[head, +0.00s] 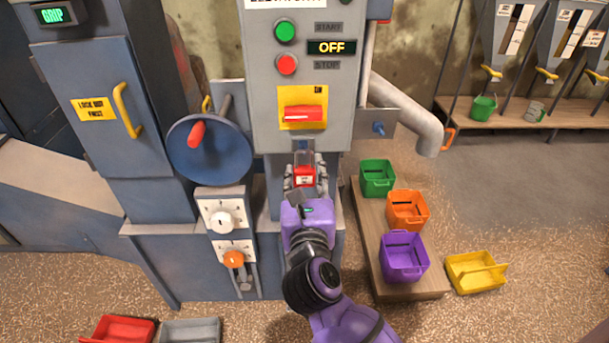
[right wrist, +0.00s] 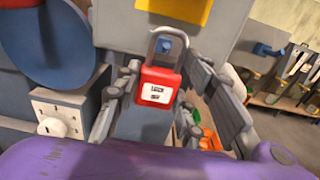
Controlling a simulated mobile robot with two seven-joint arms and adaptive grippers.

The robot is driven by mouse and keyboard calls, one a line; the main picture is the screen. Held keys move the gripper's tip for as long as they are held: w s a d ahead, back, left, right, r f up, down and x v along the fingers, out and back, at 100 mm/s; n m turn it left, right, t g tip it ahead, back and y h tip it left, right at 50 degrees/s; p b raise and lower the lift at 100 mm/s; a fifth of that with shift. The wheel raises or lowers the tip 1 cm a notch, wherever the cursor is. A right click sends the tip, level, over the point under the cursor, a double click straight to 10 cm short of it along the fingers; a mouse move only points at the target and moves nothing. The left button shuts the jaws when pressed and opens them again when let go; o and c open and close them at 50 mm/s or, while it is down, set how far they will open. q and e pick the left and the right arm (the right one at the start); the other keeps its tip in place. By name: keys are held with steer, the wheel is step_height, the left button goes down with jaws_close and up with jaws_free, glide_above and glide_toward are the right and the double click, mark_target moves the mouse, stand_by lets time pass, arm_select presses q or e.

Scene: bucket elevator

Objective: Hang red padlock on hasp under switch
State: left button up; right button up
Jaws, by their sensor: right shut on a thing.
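The red padlock (head: 305,177) has a white label and a grey shackle. My right gripper (head: 304,180) is shut on its body, just below the grey control box. In the right wrist view the padlock (right wrist: 158,87) hangs upright between the fingers (right wrist: 158,92), shackle up. A small blue part (right wrist: 167,43), apparently the hasp, shows within the shackle's outline; I cannot tell whether the shackle is around it or in front of it. The red switch handle (head: 303,114) on its yellow plate is above the padlock. My left gripper is out of view.
A blue handwheel (head: 209,150) stands left of the control box (head: 262,90). A grey pipe (head: 425,125) sticks out at right. Green (head: 377,178), orange (head: 407,209) and purple (head: 404,257) buckets stand on a low bench, with a yellow one (head: 475,272) on the floor.

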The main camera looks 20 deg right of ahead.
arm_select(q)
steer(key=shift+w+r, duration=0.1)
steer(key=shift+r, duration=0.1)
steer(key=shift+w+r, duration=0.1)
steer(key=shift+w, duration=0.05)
arm_select(e)
steer(key=shift+w, duration=0.2)
steer(key=shift+w+d+p, duration=0.2)
steer(key=shift+w+p, duration=0.1)
steer(key=shift+w, duration=0.2)
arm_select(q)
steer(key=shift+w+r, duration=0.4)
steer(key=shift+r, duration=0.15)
arm_select(e)
steer(key=shift+x, duration=1.1)
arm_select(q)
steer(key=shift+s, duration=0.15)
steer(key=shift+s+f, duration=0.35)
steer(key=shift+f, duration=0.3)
arm_select(e)
steer(key=shift+f, duration=0.8)
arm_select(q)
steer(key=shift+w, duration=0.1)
arm_select(e)
steer(key=o, duration=1.3)
